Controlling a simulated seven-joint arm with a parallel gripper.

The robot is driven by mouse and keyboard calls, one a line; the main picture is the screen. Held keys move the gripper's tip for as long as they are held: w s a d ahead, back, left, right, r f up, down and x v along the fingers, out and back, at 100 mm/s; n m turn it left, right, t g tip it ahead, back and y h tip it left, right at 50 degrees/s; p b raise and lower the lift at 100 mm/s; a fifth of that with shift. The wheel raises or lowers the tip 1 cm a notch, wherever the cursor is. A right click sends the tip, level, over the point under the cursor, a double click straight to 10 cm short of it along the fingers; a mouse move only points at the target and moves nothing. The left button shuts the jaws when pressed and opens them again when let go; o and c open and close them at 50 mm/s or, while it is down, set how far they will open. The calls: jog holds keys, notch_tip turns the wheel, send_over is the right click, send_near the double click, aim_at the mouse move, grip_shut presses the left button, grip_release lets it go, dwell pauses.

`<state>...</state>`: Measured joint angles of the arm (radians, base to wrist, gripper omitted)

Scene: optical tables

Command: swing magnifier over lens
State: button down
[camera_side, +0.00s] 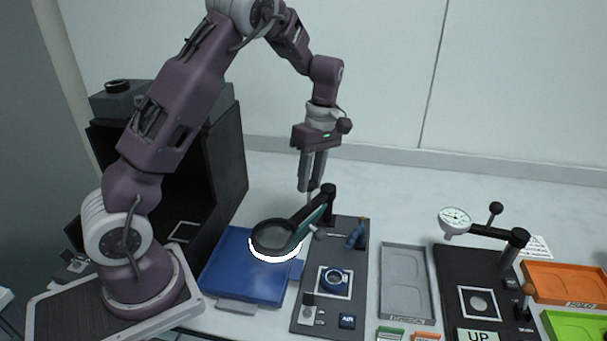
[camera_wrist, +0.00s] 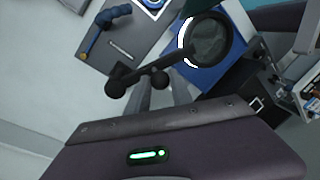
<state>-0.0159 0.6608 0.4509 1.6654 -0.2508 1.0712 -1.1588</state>
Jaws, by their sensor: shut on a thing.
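The magnifier (camera_side: 274,237) has a round black rim with a white ring, on an arm from a black post on a dark plate (camera_side: 350,232). Its head hangs over the blue tray, left of the lens. The lens (camera_side: 336,280), in a blue ring mount on a white-framed square, lies on the dark plate, uncovered. My gripper (camera_side: 308,190) points down and is shut on part of the magnifier's arm near the post; the exact contact is hard to see. The wrist view shows the magnifier head (camera_wrist: 210,40) at upper right and the lens (camera_wrist: 152,4) cut off at the top edge.
A blue tray (camera_side: 232,275) lies left of the plate. A blue jointed piece (camera_side: 356,236) stands on the plate's right side. A black open cabinet (camera_side: 228,160) stands behind left.

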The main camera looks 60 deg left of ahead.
jog(key=shift+w+d+n+t+h, duration=0.15)
jog(key=shift+w+d+n, duration=0.5)
jog(key=shift+n, duration=0.65)
jog(key=shift+w+d+n+t+h, duration=0.1)
jog(key=shift+w+d+n+h, duration=0.15)
jog(key=shift+w+d+n, duration=0.75)
jog(key=shift+w+d+n+t+h, duration=0.15)
jog(key=shift+d+n, duration=0.3)
jog(key=shift+n, duration=1.15)
jog(key=c, duration=1.1)
grip_release()
jog(key=shift+c, duration=0.2)
notch_tip(320, 180, up, 7)
jog(key=a, duration=0.1)
jog(key=shift+w, duration=0.4)
